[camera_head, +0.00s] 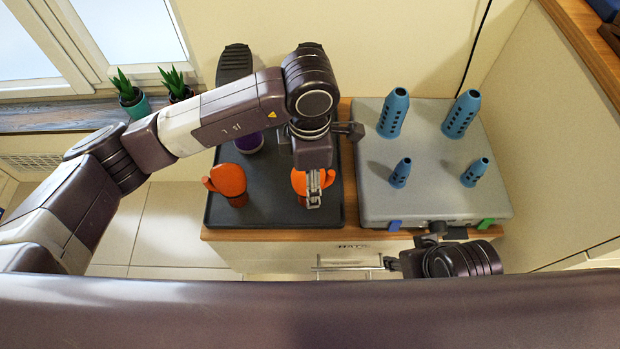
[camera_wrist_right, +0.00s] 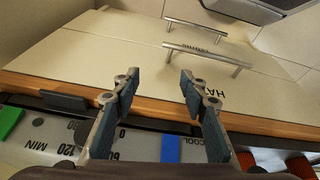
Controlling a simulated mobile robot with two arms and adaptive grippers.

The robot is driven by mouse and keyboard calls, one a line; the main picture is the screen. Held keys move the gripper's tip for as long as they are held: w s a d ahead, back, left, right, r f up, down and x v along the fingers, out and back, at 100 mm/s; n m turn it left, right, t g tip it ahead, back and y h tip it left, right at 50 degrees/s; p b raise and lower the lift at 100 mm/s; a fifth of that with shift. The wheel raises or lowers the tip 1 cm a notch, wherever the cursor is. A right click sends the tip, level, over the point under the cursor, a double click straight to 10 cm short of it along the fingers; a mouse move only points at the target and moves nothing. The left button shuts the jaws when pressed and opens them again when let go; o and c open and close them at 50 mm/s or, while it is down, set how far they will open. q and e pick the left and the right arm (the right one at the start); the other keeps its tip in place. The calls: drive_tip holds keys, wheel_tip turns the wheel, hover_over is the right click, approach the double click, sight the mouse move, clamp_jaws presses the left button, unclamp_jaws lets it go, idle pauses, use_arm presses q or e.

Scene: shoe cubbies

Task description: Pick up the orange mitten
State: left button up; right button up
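Two orange mittens with dark red-brown cuffs stand on a black tray (camera_head: 275,218). The left mitten (camera_head: 228,180) stands clear. The right mitten (camera_head: 298,182) is partly hidden by my left gripper (camera_head: 314,200), which reaches down over it from above. The fingers look close together over the mitten, but whether they are shut on it cannot be told. My right gripper (camera_wrist_right: 158,82) is open and empty, in front of the cabinet. It also shows low in the head view (camera_head: 390,263).
A grey dryer unit (camera_head: 430,190) with several blue perforated posts (camera_head: 393,113) stands right of the tray. A purple item (camera_head: 250,144) sits behind the mittens. Cabinet fronts with bar handles (camera_wrist_right: 205,57) face my right gripper. Potted plants (camera_head: 133,101) stand on the sill at left.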

use_arm(q)
drive_tip(key=f, duration=0.4)
drive_tip(key=shift+w+b, duration=0.25)
drive_tip(key=shift+b, duration=0.05)
drive_tip(key=shift+r, duration=0.1)
drive_tip(key=c, duration=1.2)
drive_tip(key=shift+o, duration=0.2)
